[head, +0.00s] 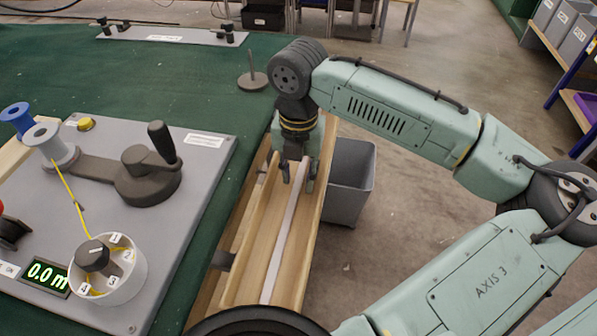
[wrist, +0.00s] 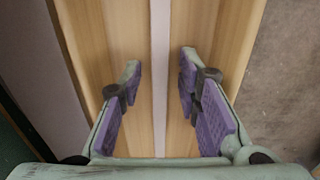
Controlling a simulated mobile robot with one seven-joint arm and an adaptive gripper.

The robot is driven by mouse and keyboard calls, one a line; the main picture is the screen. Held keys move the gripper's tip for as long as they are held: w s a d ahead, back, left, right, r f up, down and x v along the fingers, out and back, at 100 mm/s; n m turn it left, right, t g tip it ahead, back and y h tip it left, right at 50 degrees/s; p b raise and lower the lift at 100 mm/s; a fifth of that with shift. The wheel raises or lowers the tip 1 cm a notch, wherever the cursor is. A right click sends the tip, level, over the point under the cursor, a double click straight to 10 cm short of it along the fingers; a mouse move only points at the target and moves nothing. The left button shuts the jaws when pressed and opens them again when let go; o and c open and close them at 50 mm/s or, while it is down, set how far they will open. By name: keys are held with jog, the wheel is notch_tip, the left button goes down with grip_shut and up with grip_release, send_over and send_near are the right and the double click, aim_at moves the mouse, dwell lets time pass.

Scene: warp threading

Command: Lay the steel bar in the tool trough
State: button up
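The steel bar (head: 281,245) is a long, pale, narrow strip. It lies lengthwise in the wooden tool trough (head: 243,268), which runs along the table's right edge. In the wrist view the bar (wrist: 161,110) runs straight down the middle of the trough (wrist: 95,40). My gripper (head: 299,178) points down over the far part of the trough. In the wrist view my gripper (wrist: 160,64) has its purple-padded fingers apart, one on each side of the bar. A gap shows between the bar and each finger. The bar's far end is hidden behind my gripper in the head view.
A green table (head: 60,75) carries a grey panel (head: 110,180) with a crank, spools and a numbered dial (head: 97,257) with yellow thread. A spindle stand (head: 252,75) stands near the table's right edge. A grey bin (head: 350,180) stands on the floor beyond the trough.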

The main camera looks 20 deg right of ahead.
aim_at(298, 179)
notch_tip(298, 179, up, 12)
jog(key=shift+r, duration=0.15)
dwell(0.6)
dwell(1.3)
